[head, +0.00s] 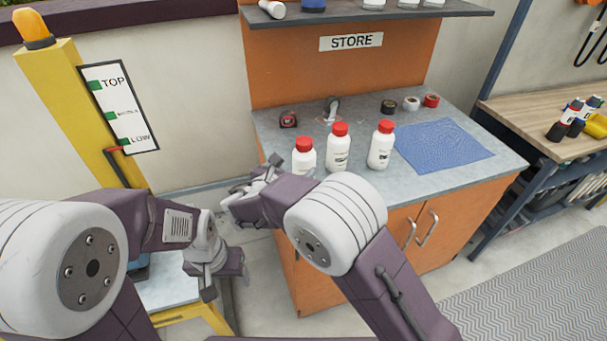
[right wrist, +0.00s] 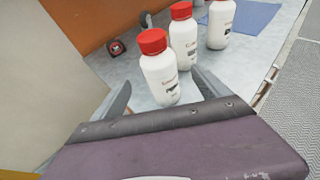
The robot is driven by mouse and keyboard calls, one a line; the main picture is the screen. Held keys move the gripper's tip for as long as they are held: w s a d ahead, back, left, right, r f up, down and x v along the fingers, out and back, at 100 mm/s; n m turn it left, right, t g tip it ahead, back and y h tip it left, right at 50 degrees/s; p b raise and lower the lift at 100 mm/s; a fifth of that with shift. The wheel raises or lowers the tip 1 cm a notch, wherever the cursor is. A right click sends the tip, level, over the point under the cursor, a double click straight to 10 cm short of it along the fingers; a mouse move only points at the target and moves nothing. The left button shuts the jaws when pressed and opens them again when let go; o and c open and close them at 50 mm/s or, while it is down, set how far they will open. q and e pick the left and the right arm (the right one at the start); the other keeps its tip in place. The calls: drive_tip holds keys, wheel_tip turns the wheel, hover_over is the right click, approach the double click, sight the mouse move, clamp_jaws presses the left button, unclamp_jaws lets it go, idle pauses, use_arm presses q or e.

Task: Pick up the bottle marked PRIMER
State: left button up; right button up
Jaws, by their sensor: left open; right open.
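Three white bottles with red caps stand upright on the grey counter (head: 264,125): a left one (head: 304,159), a middle one (head: 338,150) and a right one (head: 380,150). Their labels are too small to read, so I cannot tell which is marked PRIMER. My right gripper (head: 268,168) is open and empty at the counter's left edge, just left of the left bottle. In the right wrist view, that bottle (right wrist: 160,78) stands ahead between the open fingers (right wrist: 162,93), apparently beyond them. My left gripper (head: 212,278) is open and empty, low at the left.
A tape measure (head: 288,119), several tape rolls (head: 411,103) and a blue mat (head: 443,146) lie on the counter. A shelf (head: 370,13) with bottles hangs above it. A yellow post (head: 60,100) stands left. A wooden bench (head: 530,115) is at right.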

sight(301, 151)
drive_tip(key=x, duration=0.4)
drive_tip(key=shift+d, duration=0.2)
drive_tip(key=x, duration=0.5)
drive_tip(key=shift+w+a+f+p, duration=0.1)
drive_tip(key=shift+w+a+p, duration=0.05)
drive_tip(key=shift+w+p, duration=0.2)
drive_tip(key=shift+s, duration=0.15)
drive_tip(key=shift+c, duration=1)
drive_tip(key=c, duration=1.3)
drive_tip(key=shift+r, duration=0.5)
wheel_tip(301, 151, up, 3)
drive_tip(key=shift+f, duration=0.1)
drive_tip(key=s+d+r, duration=0.1)
drive_tip(key=d+r, duration=0.1)
drive_tip(key=d, duration=0.1)
drive_tip(key=s+d+r, duration=0.2)
drive_tip(key=d+r, duration=0.1)
drive_tip(key=d, duration=0.1)
drive_tip(key=s+d+r+b, duration=0.1)
drive_tip(key=s+d+r, duration=0.1)
drive_tip(key=d, duration=0.1)
drive_tip(key=shift+d+r, duration=0.15)
drive_tip(key=shift+d, duration=0.1)
